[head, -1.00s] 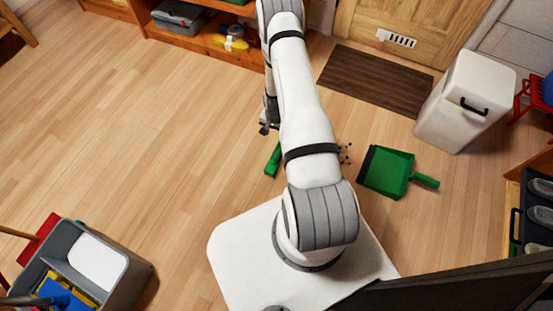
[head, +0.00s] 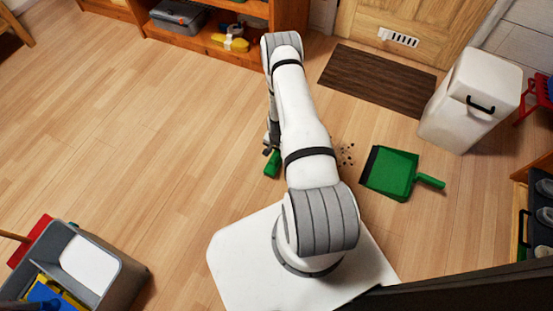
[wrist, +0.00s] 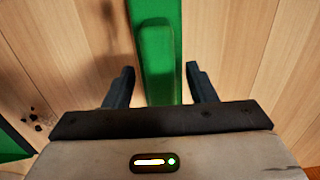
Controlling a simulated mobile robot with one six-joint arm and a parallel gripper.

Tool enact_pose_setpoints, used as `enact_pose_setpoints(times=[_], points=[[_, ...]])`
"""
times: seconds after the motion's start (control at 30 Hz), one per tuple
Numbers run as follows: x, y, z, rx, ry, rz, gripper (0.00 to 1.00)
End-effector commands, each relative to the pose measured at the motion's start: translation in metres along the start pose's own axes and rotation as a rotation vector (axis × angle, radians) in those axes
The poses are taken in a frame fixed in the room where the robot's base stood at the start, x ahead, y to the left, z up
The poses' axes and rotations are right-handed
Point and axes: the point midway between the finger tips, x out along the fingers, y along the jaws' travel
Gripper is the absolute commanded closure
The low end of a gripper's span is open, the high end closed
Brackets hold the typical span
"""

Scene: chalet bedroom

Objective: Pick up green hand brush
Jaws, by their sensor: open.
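The green hand brush (head: 272,164) lies on the wooden floor, left of my arm in the head view, and the arm hides part of it. In the wrist view the brush (wrist: 156,45) runs down from the top edge to between my fingers. My gripper (wrist: 160,82) is open, with one finger on each side of the brush and a gap on both sides. In the head view my gripper (head: 270,146) is just above the brush and partly covered by the arm.
A green dustpan (head: 395,172) lies to the right, with dark crumbs (head: 346,154) beside it. A white bin (head: 468,100) and a brown mat (head: 378,80) are behind. A grey bucket (head: 125,278) stands at lower left. The floor on the left is clear.

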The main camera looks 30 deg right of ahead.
Motion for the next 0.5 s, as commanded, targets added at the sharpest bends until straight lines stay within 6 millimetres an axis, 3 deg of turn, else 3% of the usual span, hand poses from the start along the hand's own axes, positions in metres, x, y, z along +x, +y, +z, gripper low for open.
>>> enact_pose_setpoints(times=[0.13, 0.5], points=[[-0.0015, 0.0, -0.0004, 0.0, 0.0, 0.0, 0.5], [-0.0016, 0.0003, -0.0004, 0.0, 0.0, 0.0, 0.8]])
